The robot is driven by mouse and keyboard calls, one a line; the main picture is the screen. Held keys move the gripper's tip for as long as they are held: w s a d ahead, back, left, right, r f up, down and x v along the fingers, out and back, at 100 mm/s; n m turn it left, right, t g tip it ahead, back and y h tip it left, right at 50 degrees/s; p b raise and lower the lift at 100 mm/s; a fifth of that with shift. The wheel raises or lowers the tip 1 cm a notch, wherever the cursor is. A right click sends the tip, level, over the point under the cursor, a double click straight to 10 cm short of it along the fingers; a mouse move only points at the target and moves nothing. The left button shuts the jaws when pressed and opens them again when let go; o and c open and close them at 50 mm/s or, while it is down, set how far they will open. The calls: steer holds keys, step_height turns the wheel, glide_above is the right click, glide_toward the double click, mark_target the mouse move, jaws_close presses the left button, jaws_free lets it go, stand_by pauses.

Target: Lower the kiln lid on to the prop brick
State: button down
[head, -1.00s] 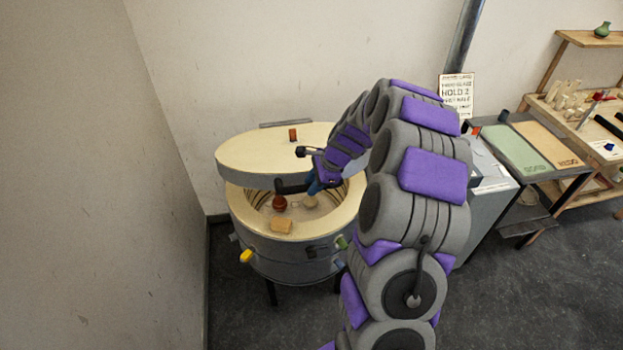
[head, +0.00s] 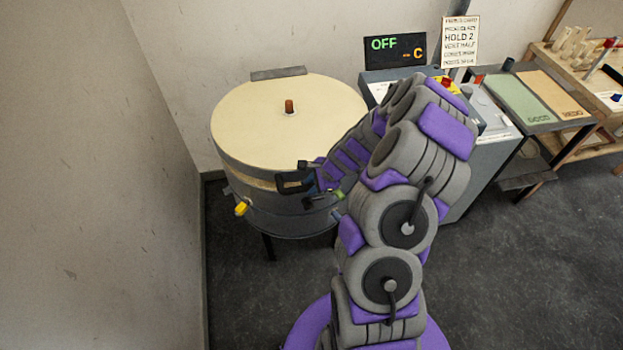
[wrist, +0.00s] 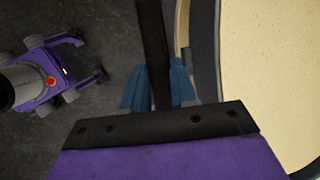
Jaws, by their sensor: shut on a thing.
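The kiln lid (head: 285,110) is a round cream disc with a grey band, lying nearly level over the kiln body (head: 272,214). A thin pale strip of the kiln rim (head: 245,179) shows under its front edge, so a narrow gap seems to be there. My gripper (head: 304,182) is at the lid's front edge, shut on the black lid handle (head: 288,186). In the wrist view its blue fingertips (wrist: 160,88) pinch the dark handle bar (wrist: 154,40), with the cream lid (wrist: 275,75) at right. The prop brick is hidden; I cannot tell whether the lid touches it.
A small brown plug (head: 289,106) stands on the lid. A yellow peg (head: 241,208) sticks out of the kiln's left side. A display (head: 395,49) reading OFF and a grey cabinet stand at right. Walls are close behind and left; the floor (head: 520,260) at front right is clear.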

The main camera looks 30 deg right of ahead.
steer(key=shift+s, duration=0.1)
steer(key=c, duration=1.2)
jaws_free()
steer(key=shift+o, duration=0.6)
steer(key=shift+s+r, duration=0.1)
steer(key=shift+s, duration=0.1)
steer(key=shift+o, duration=1)
steer(key=shift+w, duration=0.15)
steer(key=shift+s+d+r, duration=0.15)
steer(key=shift+s+r, duration=0.05)
steer(key=shift+r, duration=0.3)
steer(key=p+v, duration=0.1)
steer(key=v, duration=1.5)
steer(key=shift+d+p, duration=0.25)
steer(key=shift+p, duration=0.1)
steer(key=shift+f, duration=0.1)
